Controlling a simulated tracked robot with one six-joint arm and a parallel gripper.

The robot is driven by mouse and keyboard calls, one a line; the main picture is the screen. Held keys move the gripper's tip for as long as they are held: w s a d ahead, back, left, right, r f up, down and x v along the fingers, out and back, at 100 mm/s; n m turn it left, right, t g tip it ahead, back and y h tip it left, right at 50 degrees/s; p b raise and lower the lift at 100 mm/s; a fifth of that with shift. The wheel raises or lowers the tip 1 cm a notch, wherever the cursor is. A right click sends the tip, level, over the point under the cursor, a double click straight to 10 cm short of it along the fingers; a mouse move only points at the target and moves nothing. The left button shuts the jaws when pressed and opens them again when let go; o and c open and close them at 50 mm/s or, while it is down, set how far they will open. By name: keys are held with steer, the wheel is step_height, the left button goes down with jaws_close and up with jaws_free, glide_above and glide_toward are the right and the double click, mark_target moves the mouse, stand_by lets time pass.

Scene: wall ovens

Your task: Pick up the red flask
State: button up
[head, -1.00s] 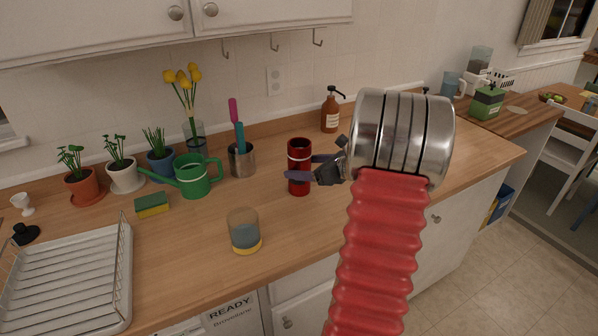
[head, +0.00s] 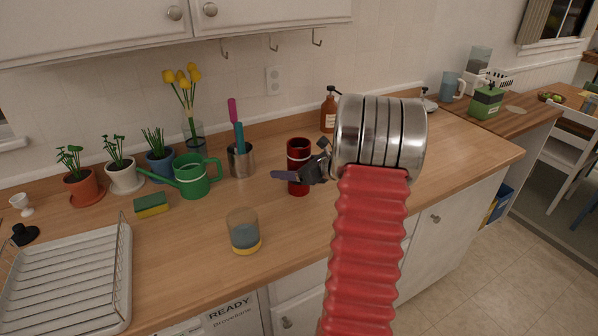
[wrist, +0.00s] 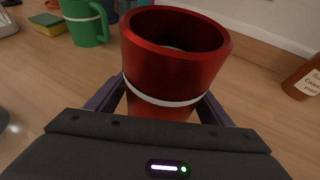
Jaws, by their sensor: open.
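The red flask (head: 298,152) stands upright on the wooden counter in the head view, with a pale band around its middle. In the wrist view the flask (wrist: 172,62) fills the centre, its open rim towards the camera. My gripper (head: 290,176) is open at the flask. The flask's lower part is hidden behind the gripper body in the wrist view.
A metal utensil cup (head: 241,160) and green watering can (head: 193,178) stand left of the flask. A glass with a yellow base (head: 243,232) is nearer the front edge. The counter right of my arm is mostly clear.

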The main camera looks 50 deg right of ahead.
steer(key=shift+c, duration=0.3)
steer(key=c, duration=1.4)
steer(key=shift+r, duration=0.15)
step_height(320, 180, up, 10)
stand_by(1.0)
